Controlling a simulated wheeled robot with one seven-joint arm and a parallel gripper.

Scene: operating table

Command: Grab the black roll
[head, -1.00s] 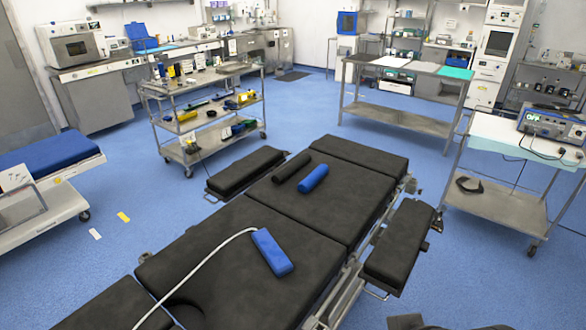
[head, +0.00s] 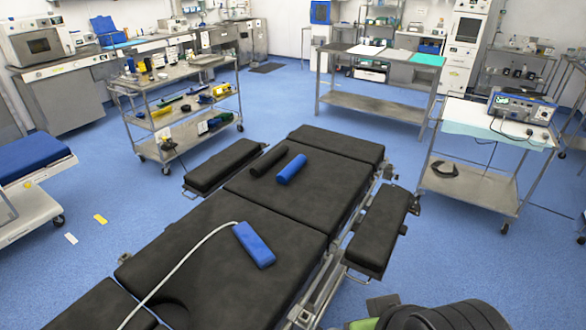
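The black roll (head: 268,160) lies on the upper middle section of the black padded operating table (head: 214,285), near that section's left edge. A blue roll (head: 291,169) lies just to its right, roughly parallel and with a small gap between them. Nothing covers the black roll. My gripper is not in view. A dark ribbed part with a bit of green shows at the bottom right corner; I cannot tell what it is.
A blue block (head: 254,245) with a white cable lies on the nearer table section. Padded armrests stick out on the left (head: 223,166) and right (head: 380,232). A steel cart (head: 167,118) stands behind left, another (head: 470,186) at right. Blue floor is free between them.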

